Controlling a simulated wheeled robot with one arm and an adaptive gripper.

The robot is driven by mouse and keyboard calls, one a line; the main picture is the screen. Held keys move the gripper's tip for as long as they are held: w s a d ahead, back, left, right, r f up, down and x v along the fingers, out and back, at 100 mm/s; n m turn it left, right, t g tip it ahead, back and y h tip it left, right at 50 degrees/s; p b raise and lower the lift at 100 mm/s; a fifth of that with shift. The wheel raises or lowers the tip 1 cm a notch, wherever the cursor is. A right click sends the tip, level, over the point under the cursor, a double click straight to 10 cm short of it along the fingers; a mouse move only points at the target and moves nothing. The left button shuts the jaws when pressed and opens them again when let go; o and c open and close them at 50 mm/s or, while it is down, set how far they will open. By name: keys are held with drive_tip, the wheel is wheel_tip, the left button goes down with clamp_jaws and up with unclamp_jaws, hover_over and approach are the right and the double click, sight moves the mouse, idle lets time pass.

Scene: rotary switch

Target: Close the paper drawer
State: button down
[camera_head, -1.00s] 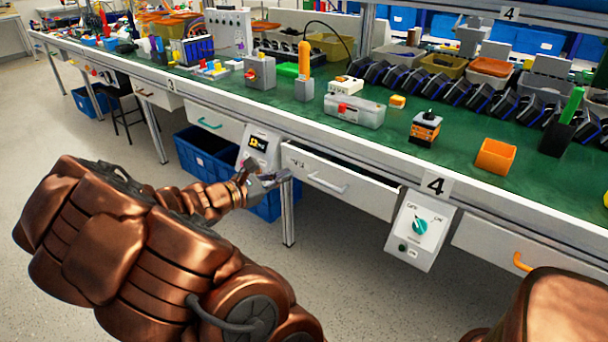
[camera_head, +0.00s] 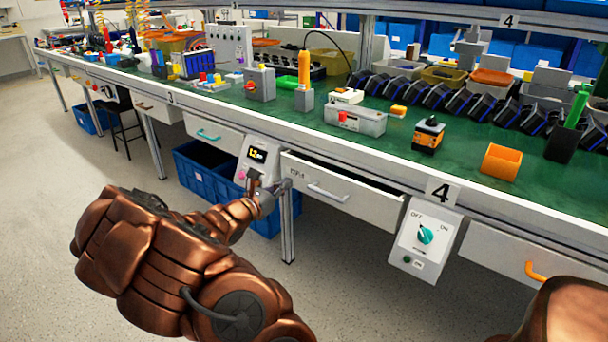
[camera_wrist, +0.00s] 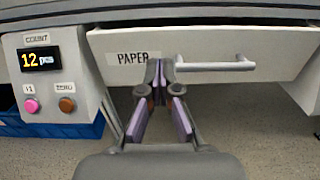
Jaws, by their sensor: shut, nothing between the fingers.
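The paper drawer (camera_head: 345,197) is a white drawer under the green bench, pulled partly out, with a dark gap along its top. Its front also shows in the wrist view (camera_wrist: 210,73), with a "PAPER" label and a silver bar handle (camera_wrist: 215,64). My gripper (camera_head: 284,186) is at the drawer front's left part. In the wrist view my gripper (camera_wrist: 160,66) has its fingertips together, over the right end of the label and at the handle's left end. I cannot tell whether the tips touch the drawer. Nothing shows between the fingers.
A counter box (camera_wrist: 47,80) reading 12 pcs, with pink and brown buttons, hangs left of the drawer. A rotary switch box (camera_head: 426,240) hangs to its right. A bench leg (camera_head: 288,230) and blue crates (camera_head: 205,170) stand below. The floor in front is clear.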

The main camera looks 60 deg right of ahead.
sight(310, 167)
drive_tip(key=shift+b+x, duration=1.1)
drive_tip(key=shift+x, duration=3.45)
drive_tip(key=shift+d, duration=0.1)
